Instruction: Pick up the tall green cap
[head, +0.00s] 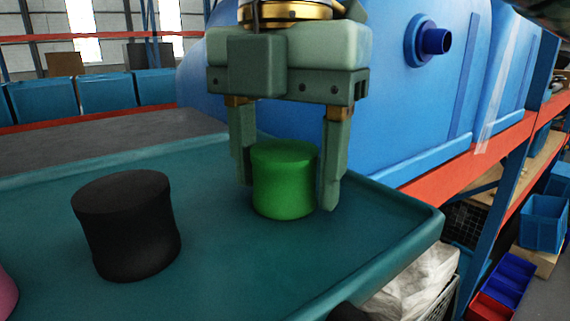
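The tall green cap (284,182) stands upright on the teal tray (225,275), towards its far right part. My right gripper (287,190) comes down from above, with one finger on each side of the green cap. The fingertips reach well down the cap's sides, close to the tray. The fingers lie very close to the cap, and I cannot tell whether they press on it. The cap shows no clear lift from the tray. My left gripper is not in view.
A black cap (127,225) stands on the tray to the left of the green one. A pink object (6,293) is cut off at the left edge. A large blue tank (400,95) stands close behind the tray. The tray has a raised rim.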

